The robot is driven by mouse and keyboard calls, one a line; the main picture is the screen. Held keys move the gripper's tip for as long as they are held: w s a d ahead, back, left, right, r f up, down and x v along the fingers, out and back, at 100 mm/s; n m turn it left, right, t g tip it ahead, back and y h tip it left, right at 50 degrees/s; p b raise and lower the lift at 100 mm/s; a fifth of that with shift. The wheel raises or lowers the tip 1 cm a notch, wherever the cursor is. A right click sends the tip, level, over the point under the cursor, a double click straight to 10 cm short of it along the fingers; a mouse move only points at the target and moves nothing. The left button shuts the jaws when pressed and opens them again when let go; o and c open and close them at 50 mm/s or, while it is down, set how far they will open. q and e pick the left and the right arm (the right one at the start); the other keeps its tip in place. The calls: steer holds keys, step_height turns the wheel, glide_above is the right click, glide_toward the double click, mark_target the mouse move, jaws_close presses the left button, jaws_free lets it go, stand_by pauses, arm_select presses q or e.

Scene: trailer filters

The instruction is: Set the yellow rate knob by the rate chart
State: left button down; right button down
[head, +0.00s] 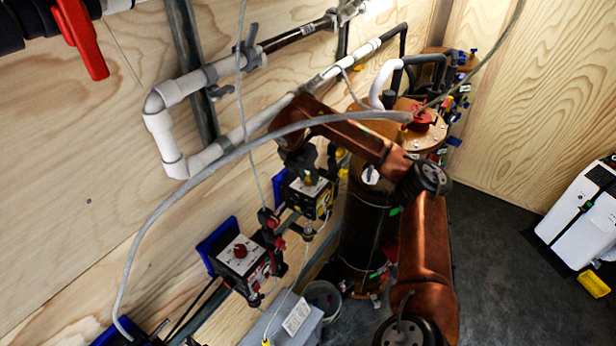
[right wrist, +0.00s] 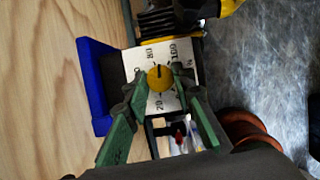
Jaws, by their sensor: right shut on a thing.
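The yellow rate knob (right wrist: 160,78) sits on a white dial plate in the right wrist view, with a dark pointer mark toward the picture's top. Printed numbers ring it; 80 and 100 read near the top. My right gripper (right wrist: 162,86) has its green fingers on either side of the knob and is shut on it. In the head view my right gripper (head: 308,168) reaches down to the farther dosing pump (head: 309,193), hiding most of its knob. My left gripper is not in view. I cannot make out a rate chart.
A nearer pump with a red knob (head: 240,251) stands beside it on a blue bracket. A dark tank (head: 364,225) is close to the right. White pipes (head: 163,120) and a loose grey hose (head: 170,205) cross the wall. Open floor (head: 500,270) lies at right.

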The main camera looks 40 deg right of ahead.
steer(key=c, duration=1.6)
jaws_free()
steer(key=v, duration=1.2)
steer(key=shift+d+r, duration=0.1)
